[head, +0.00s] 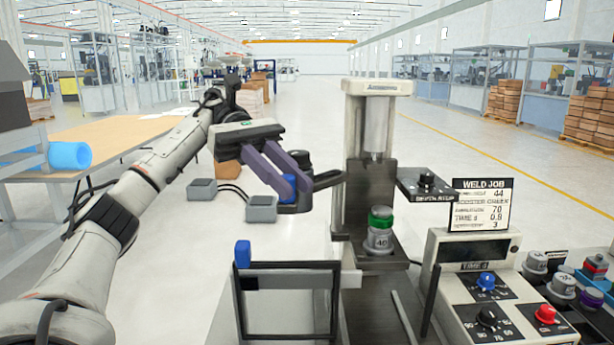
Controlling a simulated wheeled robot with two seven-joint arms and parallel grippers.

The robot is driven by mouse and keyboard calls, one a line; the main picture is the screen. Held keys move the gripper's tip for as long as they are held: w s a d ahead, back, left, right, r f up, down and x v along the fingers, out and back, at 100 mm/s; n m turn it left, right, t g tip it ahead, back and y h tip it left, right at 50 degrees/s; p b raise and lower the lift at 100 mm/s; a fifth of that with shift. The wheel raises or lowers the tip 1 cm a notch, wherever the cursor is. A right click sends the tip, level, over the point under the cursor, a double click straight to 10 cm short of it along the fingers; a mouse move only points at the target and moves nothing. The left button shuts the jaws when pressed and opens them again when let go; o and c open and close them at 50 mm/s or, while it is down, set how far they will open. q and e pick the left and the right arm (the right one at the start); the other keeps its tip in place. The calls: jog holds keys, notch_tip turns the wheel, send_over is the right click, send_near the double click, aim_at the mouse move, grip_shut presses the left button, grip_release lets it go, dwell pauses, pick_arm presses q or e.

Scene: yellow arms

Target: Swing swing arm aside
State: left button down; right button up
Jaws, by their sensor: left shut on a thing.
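My left gripper (288,190), with purple fingers, reaches in from the left and is shut on a blue handle (288,186). The handle appears to belong to the dark swing arm (328,179), which extends left from the column of the white press (376,115). The fingers hide part of the handle and its joint. Below the press head, a weight-like grey piece with a green top (380,228) stands on the dark press base. My right gripper is not in view.
A black frame guard with a blue knob (242,253) stands in front of the press. Two grey pedals or boxes (261,208) sit left of it. A control box (480,285) with knobs and a weld job sign (481,204) are at right. A wooden table (110,138) is at left.

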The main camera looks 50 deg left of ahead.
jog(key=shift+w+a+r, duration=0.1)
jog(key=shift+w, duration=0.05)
pick_arm(q)
jog(key=c, duration=1.8)
grip_release()
jog(key=shift+r, duration=0.1)
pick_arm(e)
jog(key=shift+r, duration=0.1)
